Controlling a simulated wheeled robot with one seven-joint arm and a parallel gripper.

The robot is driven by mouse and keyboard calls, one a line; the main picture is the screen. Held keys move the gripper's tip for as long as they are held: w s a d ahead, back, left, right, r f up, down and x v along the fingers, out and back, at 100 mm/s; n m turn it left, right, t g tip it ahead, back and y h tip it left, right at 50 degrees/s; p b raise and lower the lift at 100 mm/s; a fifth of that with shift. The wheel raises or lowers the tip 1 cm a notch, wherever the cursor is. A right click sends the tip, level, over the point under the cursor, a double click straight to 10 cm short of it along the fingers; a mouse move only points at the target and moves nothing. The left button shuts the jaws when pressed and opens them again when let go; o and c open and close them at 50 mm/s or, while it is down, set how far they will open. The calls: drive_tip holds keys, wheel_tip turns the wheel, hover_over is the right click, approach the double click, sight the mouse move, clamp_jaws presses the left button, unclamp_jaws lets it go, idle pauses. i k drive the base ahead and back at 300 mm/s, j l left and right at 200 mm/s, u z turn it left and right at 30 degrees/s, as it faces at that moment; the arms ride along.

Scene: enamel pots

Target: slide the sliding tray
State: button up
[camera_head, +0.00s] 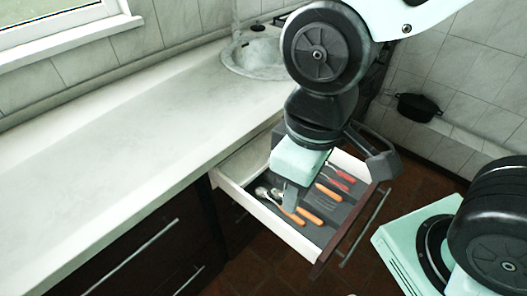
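An open drawer (265,217) with pale walls and a dark front juts out below the worktop. Its dark grey inner floor (334,212) carries spoons, orange-handled cutlery (306,215) and red-handled cutlery (341,180). A pale section (243,163) shows at the drawer's back left, partly under the counter; I cannot tell whether it or the cutlery insert is the sliding tray. The finger gap and any contact are hidden.
A pale worktop (130,135) runs along the left, with a round sink (258,57) at the back. Closed dark drawers (150,250) with bar handles are below it. A black pot (417,107) stands on a ledge at right. Brown floor lies beyond the drawer front.

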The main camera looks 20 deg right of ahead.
sight(243, 166)
drive_tip(key=i+j, duration=0.1)
drive_tip(key=j, duration=0.3)
drive_tip(key=i+j+u, duration=0.15)
drive_tip(key=j, duration=0.3)
drive_tip(key=i+j, duration=0.1)
drive_tip(key=j, duration=0.3)
